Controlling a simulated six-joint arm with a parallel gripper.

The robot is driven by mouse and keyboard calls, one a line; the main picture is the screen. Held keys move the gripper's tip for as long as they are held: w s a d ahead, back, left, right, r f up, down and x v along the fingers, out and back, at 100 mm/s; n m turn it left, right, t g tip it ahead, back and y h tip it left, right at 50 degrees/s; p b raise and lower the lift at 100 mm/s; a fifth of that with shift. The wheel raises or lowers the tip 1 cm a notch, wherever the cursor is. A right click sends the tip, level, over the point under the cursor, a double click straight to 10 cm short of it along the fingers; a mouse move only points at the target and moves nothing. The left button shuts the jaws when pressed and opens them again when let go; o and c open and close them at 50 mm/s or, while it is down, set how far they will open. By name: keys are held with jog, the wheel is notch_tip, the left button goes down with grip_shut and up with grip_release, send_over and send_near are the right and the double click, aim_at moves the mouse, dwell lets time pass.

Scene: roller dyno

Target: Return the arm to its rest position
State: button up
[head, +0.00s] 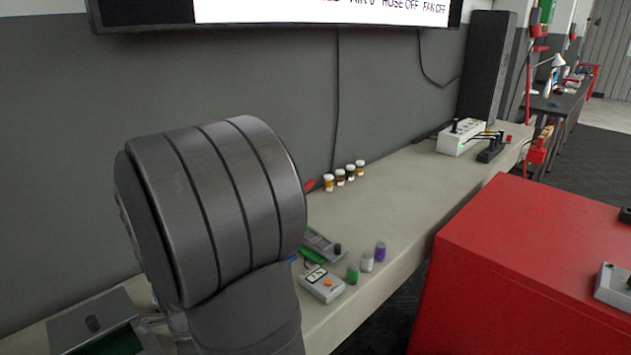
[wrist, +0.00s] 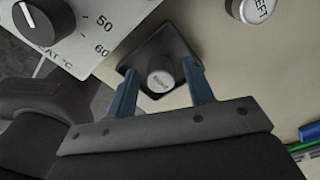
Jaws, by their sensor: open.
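My gripper (wrist: 159,67) is open in the wrist view, with its two blue fingers apart. A small round pale button or knob (wrist: 161,82) on a dark square base (wrist: 172,46) shows between the fingers; I cannot tell whether they touch it. Its label is too small to read. In the head view my grey arm fills the left middle, and the gripper is hidden behind it.
A panel with a black dial (wrist: 42,22) and a LEFT button (wrist: 257,10) are nearby. A red cabinet (head: 520,255) stands right.

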jog(key=shift+r, duration=1.35)
